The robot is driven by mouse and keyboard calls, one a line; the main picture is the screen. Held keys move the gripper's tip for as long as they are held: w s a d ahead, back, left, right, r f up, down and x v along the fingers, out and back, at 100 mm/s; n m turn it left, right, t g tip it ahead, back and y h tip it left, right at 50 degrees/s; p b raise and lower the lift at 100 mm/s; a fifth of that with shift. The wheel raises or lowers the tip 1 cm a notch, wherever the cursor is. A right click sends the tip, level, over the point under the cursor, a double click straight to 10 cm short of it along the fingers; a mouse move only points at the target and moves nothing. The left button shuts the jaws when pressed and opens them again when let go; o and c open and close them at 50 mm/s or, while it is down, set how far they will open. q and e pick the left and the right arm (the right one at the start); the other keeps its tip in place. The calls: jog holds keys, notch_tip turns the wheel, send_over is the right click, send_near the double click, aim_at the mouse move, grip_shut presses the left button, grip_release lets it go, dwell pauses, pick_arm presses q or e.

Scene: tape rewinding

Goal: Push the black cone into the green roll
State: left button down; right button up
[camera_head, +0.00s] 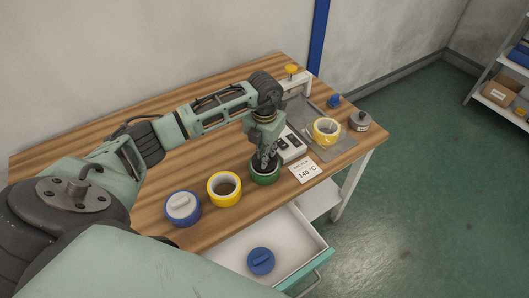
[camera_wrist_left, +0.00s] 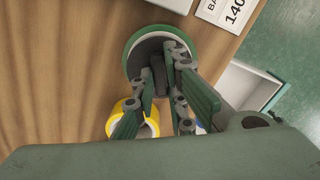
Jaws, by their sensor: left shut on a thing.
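The green roll (camera_head: 265,180) stands on the wooden table near its front edge, left of a card. My left gripper (camera_head: 266,163) points down at it from above. In the left wrist view, the green roll (camera_wrist_left: 129,60) shows as a ring around the dark black cone (camera_wrist_left: 150,47). The cone's raised bar sits between the fingertips of my left gripper (camera_wrist_left: 159,80), which is shut on it. The cone is at the roll's opening; how deep it sits cannot be told, as the fingers hide part of it. My right gripper is not in view.
Left of the green roll stand a yellow roll (camera_head: 224,199) and a blue roll (camera_head: 183,218) with a white insert. A card (camera_head: 305,171) and a white device (camera_head: 291,147) are close on the right. An open drawer (camera_head: 232,256) below holds a blue cone (camera_head: 261,261).

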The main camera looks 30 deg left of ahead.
pick_arm(q)
jog(key=shift+f+b, duration=0.35)
jog(key=shift+f, duration=0.1)
dwell(0.3)
jog(key=c, duration=1.7)
grip_release()
jog(key=shift+o, duration=0.2)
jog(key=shift+o, duration=1)
jog(key=shift+r+p, duration=2.4)
jog(key=shift+r, duration=1.15)
